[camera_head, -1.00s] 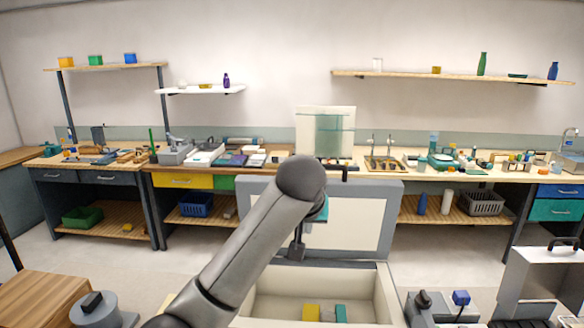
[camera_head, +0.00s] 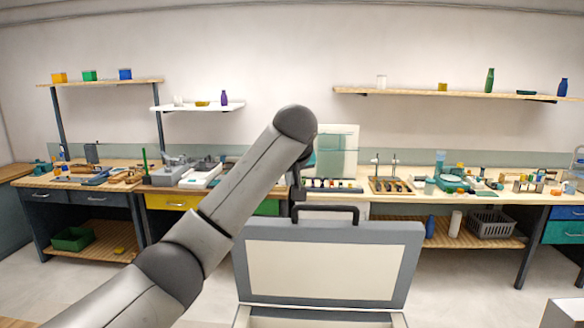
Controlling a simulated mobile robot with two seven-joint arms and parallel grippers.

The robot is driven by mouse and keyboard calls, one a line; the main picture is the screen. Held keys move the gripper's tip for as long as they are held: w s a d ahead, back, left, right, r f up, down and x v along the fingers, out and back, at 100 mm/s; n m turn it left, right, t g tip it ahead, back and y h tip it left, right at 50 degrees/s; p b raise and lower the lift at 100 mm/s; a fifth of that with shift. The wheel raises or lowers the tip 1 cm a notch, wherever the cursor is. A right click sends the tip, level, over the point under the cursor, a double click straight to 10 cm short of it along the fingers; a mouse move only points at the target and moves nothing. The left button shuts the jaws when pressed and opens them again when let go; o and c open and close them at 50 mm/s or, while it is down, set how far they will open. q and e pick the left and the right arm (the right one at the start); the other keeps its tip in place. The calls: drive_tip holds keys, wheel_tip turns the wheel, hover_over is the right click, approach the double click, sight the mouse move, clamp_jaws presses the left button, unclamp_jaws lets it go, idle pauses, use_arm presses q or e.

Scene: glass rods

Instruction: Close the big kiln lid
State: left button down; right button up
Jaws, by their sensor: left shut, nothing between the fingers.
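The big kiln lid (camera_head: 325,262) stands open and upright at the lower middle, a pale panel in a grey frame. Its black handle (camera_head: 335,207) is on the top edge. Below it, only the back part of the big kiln's body (camera_head: 318,321) shows; the rest is cut off by the bottom edge. My left arm reaches in from the lower left, and my left gripper (camera_head: 297,192) points down, shut and empty, at the left end of the handle. I cannot tell whether it touches the handle. My right gripper is not in view.
A long workbench (camera_head: 410,198) with racks, jars and tools runs along the back wall behind the lid. Wall shelves (camera_head: 450,94) hang above it. The floor (camera_head: 470,285) right of the kiln looks clear, with a pale box (camera_head: 566,314) at the lower right corner.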

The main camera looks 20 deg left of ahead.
use_arm(q)
drive_tip(key=f+p, duration=0.1)
drive_tip(key=f, duration=0.2)
drive_tip(key=shift+w+d+f+p, duration=0.1)
drive_tip(key=shift+w+f+p, duration=0.25)
drive_tip(key=shift+p, duration=0.05)
drive_tip(key=shift+s+d+f, duration=0.35)
drive_tip(key=shift+s, duration=0.1)
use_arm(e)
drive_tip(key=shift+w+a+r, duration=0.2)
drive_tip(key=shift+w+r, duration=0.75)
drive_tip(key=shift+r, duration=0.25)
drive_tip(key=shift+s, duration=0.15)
use_arm(q)
drive_tip(key=shift+f, duration=0.1)
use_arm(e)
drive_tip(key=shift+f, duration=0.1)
